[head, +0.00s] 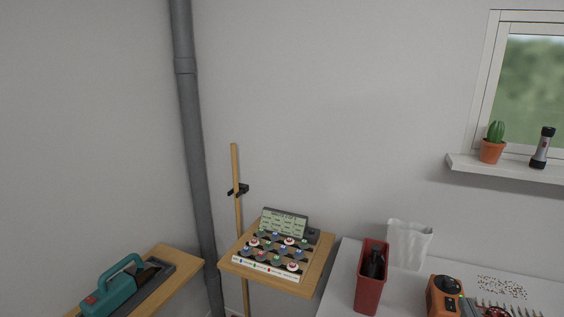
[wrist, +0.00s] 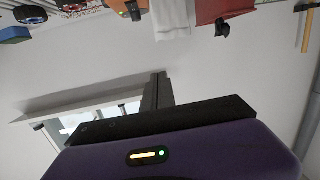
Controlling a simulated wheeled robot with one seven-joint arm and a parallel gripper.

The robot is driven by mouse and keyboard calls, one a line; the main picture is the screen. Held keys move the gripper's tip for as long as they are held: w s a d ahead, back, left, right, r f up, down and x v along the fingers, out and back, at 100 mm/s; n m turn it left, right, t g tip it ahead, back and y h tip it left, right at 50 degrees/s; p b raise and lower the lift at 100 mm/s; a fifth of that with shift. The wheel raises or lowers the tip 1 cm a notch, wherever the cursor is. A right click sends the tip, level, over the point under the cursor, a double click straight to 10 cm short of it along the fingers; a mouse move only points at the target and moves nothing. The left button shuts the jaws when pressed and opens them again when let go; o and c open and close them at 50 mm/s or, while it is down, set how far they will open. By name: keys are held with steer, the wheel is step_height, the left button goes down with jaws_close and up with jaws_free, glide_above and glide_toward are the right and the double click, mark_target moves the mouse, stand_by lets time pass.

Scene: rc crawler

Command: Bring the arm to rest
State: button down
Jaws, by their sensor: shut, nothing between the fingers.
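My gripper (wrist: 158,78) shows in the wrist view, with its dark fingers together and nothing held. Behind the fingers are a black bar and a purple body with a small lit display. The fingers point toward the upper part of that picture, apart from everything in sight. The head view shows neither my gripper nor my arm. The wrist picture is upside down, with the table's things along its top edge.
In the head view, a red bin (head: 369,290), a translucent bag (head: 410,245) and an orange device (head: 444,297) stand on the white table. A wooden stand (head: 240,272) holds a button panel. A teal tool (head: 115,290) lies left. A windowsill (head: 500,168) holds a cactus and flashlight.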

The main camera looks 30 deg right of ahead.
steer(key=s+a+f+n+t+y, duration=0.1)
steer(key=s+a+n+t+y, duration=0.15)
steer(key=a, duration=0.75)
steer(key=s+a+f+n+t+y, duration=0.2)
steer(key=s+a+n+y, duration=0.1)
steer(key=a, duration=0.7)
steer(key=s+a+f+n+y, duration=0.1)
steer(key=s+a+f+y, duration=0.1)
steer(key=s+a, duration=0.4)
steer(key=s+a+f+n+g+y+b, duration=0.1)
steer(key=s+a+f+n+y, duration=0.1)
steer(key=s+a+y, duration=0.2)
steer(key=shift+s+a, duration=0.95)
steer(key=shift+a, duration=0.05)
steer(key=shift+d+f+g, duration=0.1)
steer(key=shift+d+g, duration=0.05)
steer(key=shift+g, duration=0.1)
